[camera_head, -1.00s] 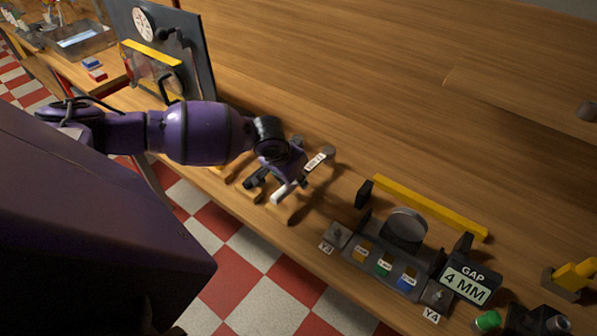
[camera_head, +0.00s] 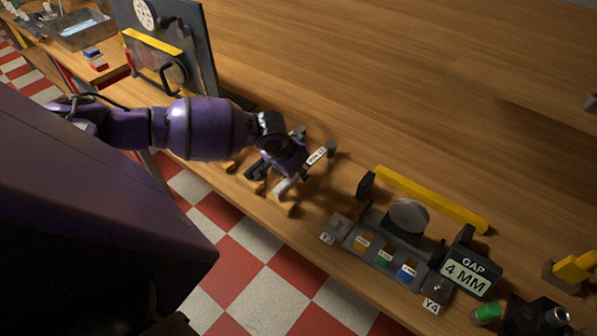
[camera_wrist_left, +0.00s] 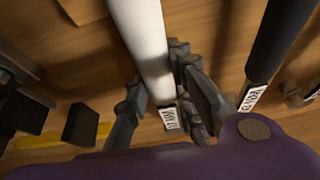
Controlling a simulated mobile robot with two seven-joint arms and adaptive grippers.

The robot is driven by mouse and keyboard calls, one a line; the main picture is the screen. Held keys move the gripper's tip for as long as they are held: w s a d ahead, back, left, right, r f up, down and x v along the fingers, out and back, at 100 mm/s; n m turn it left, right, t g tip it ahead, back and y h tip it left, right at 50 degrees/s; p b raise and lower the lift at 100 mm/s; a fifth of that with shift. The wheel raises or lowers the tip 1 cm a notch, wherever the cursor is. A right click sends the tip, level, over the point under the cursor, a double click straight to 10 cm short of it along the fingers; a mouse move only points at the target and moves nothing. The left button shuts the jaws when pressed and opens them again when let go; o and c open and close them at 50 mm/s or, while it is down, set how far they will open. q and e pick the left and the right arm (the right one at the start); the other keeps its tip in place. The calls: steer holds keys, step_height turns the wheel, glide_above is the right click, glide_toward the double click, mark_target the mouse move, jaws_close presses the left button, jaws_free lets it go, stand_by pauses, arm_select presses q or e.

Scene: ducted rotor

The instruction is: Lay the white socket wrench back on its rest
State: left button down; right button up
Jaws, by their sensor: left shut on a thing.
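The white socket wrench (camera_wrist_left: 146,38) runs down the wrist view between the fingers of my left gripper (camera_wrist_left: 165,103). The gripper is shut on it, near a small printed label. In the head view my left gripper (camera_head: 281,172) is low over the front of the bench, and a short white end of the wrench (camera_head: 283,187) shows below it. Wooden rest pieces (camera_head: 291,209) lie under and beside the gripper. I cannot tell whether the wrench touches them. A black-handled tool (camera_wrist_left: 281,38) with its own label lies to the right in the wrist view. My right gripper is not seen.
To the right stand a dark fixture (camera_head: 385,245) with coloured tags, a yellow bar (camera_head: 432,199) and a "GAP 4 MM" sign (camera_head: 466,277). A dark upright panel (camera_head: 199,45) stands behind my arm. The bench top (camera_head: 350,80) behind is clear.

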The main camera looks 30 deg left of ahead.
arm_select(q)
steer(key=c, duration=1.4)
jaws_free()
steer(key=shift+c, duration=0.2)
steer(key=v, duration=1.2)
